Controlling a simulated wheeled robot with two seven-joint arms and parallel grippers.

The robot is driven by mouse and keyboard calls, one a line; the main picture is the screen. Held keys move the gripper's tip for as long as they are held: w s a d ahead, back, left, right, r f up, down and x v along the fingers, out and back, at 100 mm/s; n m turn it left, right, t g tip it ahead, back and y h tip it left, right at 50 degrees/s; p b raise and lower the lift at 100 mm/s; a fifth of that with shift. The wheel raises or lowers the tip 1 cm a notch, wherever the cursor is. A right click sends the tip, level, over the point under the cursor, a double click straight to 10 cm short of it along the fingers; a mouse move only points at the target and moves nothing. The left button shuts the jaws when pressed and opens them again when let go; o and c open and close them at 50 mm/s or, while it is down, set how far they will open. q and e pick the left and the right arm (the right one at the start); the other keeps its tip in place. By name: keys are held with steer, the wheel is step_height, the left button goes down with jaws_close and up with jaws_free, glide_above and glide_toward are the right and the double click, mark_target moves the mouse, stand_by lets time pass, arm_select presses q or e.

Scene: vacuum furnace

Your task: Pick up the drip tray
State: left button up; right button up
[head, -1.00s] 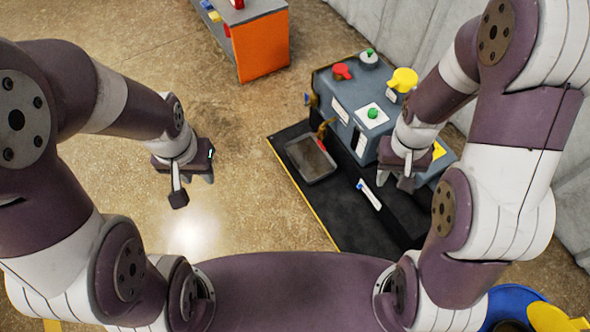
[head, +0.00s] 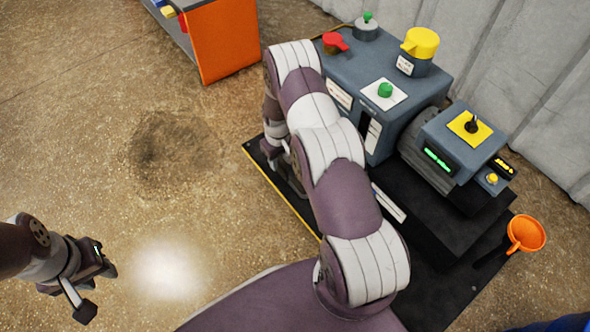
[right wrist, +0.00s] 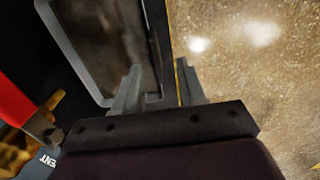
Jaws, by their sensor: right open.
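The drip tray (right wrist: 104,42) is a shallow grey tray with a pale rim, lying on the black base mat. It fills the upper left of the right wrist view; in the head view my right arm hides most of it. My right gripper (right wrist: 158,66) is open at the tray's near corner. In that view one finger overlaps the tray's inner side and the other shows beyond its right wall, near the mat's yellow edge. I cannot tell whether either touches. My left gripper (head: 106,270) is over bare floor at the left, away from the tray; its jaw opening is unclear.
The blue-grey furnace unit (head: 375,75) stands behind and right of my right arm, with red, green and yellow controls. An orange funnel (head: 525,233) is at the right. An orange cabinet (head: 222,40) stands at the back. The floor at left is clear.

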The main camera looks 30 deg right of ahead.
mark_target(281, 166)
steer(key=f+b, duration=0.1)
steer(key=f, duration=0.1)
steer(key=f+b, duration=0.4)
steer(key=shift+w+d+f, duration=0.25)
steer(key=shift+d, duration=0.05)
steer(key=shift+r, duration=0.2)
jaws_close()
stand_by(0.8)
